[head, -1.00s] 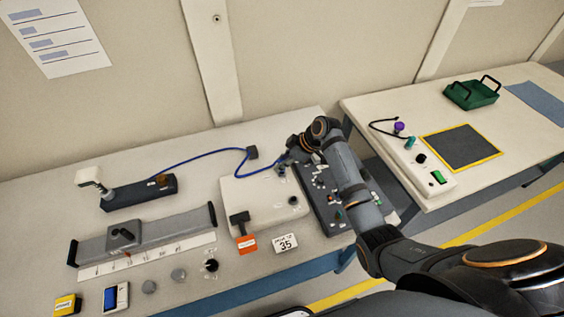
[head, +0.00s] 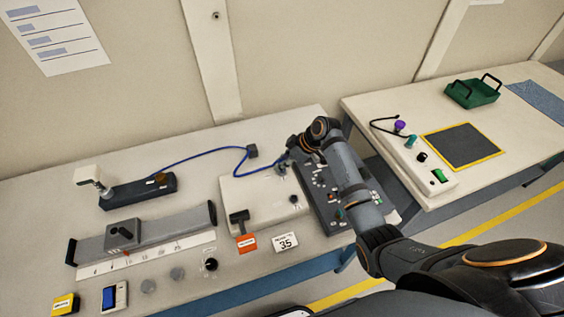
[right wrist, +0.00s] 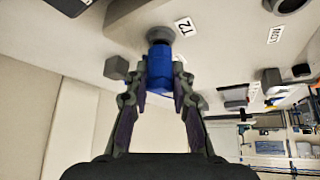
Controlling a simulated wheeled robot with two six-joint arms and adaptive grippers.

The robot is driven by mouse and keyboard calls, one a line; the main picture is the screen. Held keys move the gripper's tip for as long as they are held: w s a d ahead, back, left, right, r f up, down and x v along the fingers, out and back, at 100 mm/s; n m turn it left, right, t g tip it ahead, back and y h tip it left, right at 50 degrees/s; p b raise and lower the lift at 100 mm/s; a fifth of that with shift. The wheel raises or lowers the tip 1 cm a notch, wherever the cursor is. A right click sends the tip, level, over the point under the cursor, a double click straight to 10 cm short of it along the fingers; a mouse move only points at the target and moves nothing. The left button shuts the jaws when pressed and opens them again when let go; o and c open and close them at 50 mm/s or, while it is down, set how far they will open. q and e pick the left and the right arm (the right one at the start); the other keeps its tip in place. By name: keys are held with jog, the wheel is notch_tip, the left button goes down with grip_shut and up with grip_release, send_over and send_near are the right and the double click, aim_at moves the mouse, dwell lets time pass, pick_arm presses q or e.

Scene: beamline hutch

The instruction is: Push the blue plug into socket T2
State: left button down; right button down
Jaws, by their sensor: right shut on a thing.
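The blue plug (right wrist: 159,70) is upright in the right wrist view, between the fingers of my right gripper (right wrist: 160,82), which is shut on it. Its front end meets a dark round socket (right wrist: 160,34) beside a label reading T2 (right wrist: 185,26). I cannot tell how deep the plug sits. In the head view my right gripper (head: 284,165) is at the back right of the white panel box (head: 262,205), and hides most of the plug. A blue cable (head: 205,154) runs from there to the left. My left gripper is not in view.
A dark grey panel (head: 325,205) with several small fittings lies right of the white box, partly under my arm. A black T-handle (head: 239,218) with an orange tag stands at the box's front. A grey slide rail (head: 140,240) lies to the left.

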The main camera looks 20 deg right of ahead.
jog(key=shift+f, duration=0.25)
jog(key=c, duration=1.1)
grip_release()
jog(key=shift+d+r, duration=0.1)
jog(key=v, duration=1.1)
jog(key=shift+s+d+r, duration=0.1)
jog(key=shift+d+r, duration=0.1)
jog(key=shift+r, duration=0.15)
